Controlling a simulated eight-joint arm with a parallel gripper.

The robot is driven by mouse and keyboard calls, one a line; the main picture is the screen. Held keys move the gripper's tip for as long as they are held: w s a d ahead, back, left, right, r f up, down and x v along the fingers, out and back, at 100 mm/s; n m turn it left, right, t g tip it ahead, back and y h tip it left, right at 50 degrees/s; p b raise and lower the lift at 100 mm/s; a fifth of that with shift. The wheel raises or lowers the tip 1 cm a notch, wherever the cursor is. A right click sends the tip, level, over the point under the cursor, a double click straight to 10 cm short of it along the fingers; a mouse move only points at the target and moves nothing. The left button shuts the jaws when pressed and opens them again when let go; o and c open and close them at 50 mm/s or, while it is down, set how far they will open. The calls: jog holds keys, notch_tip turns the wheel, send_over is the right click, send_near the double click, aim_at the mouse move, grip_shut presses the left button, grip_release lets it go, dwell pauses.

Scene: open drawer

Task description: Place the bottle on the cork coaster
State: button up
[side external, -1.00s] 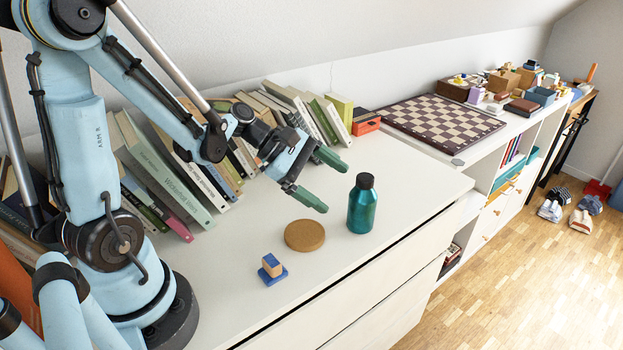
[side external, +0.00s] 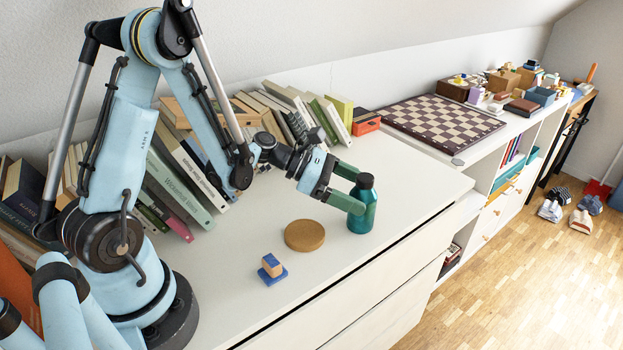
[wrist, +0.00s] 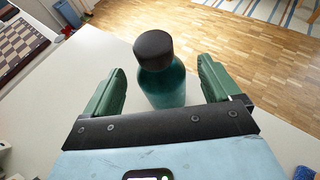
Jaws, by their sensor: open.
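The teal bottle (side external: 362,212) with a black cap stands upright on the white cabinet top, right of the round cork coaster (side external: 304,235). The coaster lies flat and bare. My gripper (side external: 353,190) is open, with its green fingers reaching to the bottle's upper part. In the wrist view the bottle (wrist: 162,75) stands between the two spread fingers of my gripper (wrist: 160,88), with a gap showing on each side. The coaster is not seen in the wrist view.
A small wooden block on a blue base (side external: 272,269) sits in front of the coaster. Leaning books (side external: 180,185) line the wall behind. A checkered board (side external: 435,122) lies beyond to the right. The cabinet's front edge (side external: 400,228) runs close to the bottle.

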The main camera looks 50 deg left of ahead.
jog(key=shift+w+d+f, duration=0.2)
jog(key=shift+w+d, duration=0.05)
jog(key=shift+d, duration=0.05)
jog(key=shift+c, duration=0.2)
jog(key=c, duration=1.6)
jog(key=shift+r, duration=0.1)
